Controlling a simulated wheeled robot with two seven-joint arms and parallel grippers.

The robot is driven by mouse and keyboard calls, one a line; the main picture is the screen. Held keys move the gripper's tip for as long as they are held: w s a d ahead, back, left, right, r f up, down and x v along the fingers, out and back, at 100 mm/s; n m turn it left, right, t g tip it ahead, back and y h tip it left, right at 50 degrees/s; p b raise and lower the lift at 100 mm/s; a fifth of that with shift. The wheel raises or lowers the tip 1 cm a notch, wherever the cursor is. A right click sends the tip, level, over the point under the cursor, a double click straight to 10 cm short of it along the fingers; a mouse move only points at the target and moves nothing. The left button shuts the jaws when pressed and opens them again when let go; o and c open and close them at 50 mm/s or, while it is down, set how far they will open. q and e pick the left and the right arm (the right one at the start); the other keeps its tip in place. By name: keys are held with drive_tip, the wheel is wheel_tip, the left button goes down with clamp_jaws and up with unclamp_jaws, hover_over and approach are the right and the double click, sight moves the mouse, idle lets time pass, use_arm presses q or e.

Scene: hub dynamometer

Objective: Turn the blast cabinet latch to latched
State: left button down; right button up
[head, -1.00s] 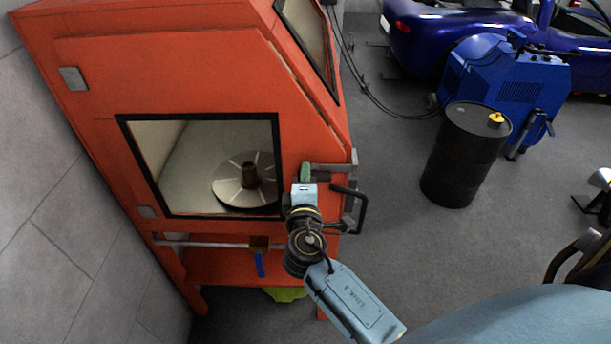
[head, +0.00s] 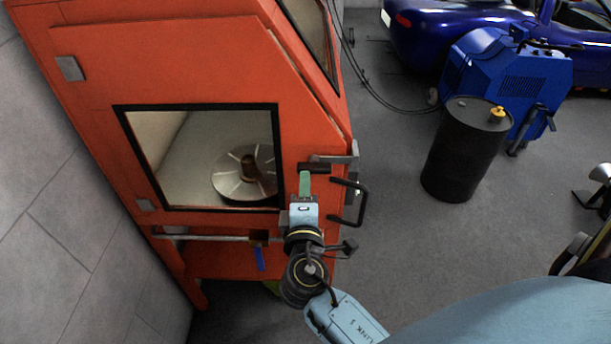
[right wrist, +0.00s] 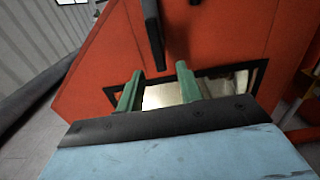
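The orange-red blast cabinet (head: 200,75) fills the left of the head view, with its windowed door shut as far as I can see. A grey latch plate (head: 340,158) and a short black latch bar (head: 314,168) sit at the door's right edge. The bar lies roughly level in the head view. My right gripper (head: 305,176) is just below the bar. In the right wrist view its green fingers (right wrist: 159,72) are apart, and a black bar (right wrist: 153,30), apparently the latch's, ends at or just beyond the gap between the tips. I cannot tell whether they touch. My left gripper is out of view.
A black D-shaped door handle (head: 361,203) stands out close to the right of my gripper. A black drum (head: 463,155), a blue machine (head: 505,75) and a blue car (head: 450,30) stand at the right. Grey floor between cabinet and drum is clear.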

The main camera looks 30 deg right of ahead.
drive_tip(key=b+v, duration=0.1)
drive_tip(key=v, duration=0.5)
drive_tip(key=shift+s, duration=0.3)
drive_tip(key=shift+a, duration=0.15)
drive_tip(key=s+a+f+g+y, duration=0.1)
drive_tip(key=s+f+g+y, duration=0.15)
drive_tip(key=f, duration=0.95)
drive_tip(key=s+a+f+g+y+b, duration=0.1)
drive_tip(key=s+f+g+y, duration=0.15)
drive_tip(key=f, duration=0.85)
drive_tip(key=s+a+f+g+y, duration=0.1)
drive_tip(key=s+f+g+y, duration=0.15)
drive_tip(key=f, duration=0.95)
drive_tip(key=s+d+f+m+g+y, duration=0.1)
drive_tip(key=s+d+f+m+g, duration=0.2)
drive_tip(key=s+f, duration=0.6)
drive_tip(key=s+d+f+m+g+y, duration=0.1)
drive_tip(key=s+d+f+m+g, duration=0.2)
drive_tip(key=s, duration=1.4)
wheel_tip(320, 180, down, 6)
drive_tip(key=d+m+b, duration=0.1)
drive_tip(key=m, duration=0.2)
drive_tip(key=shift+s+d+g, duration=0.2)
drive_tip(key=shift+s+g, duration=0.05)
drive_tip(key=shift+g, duration=0.1)
drive_tip(key=shift+f, duration=0.1)
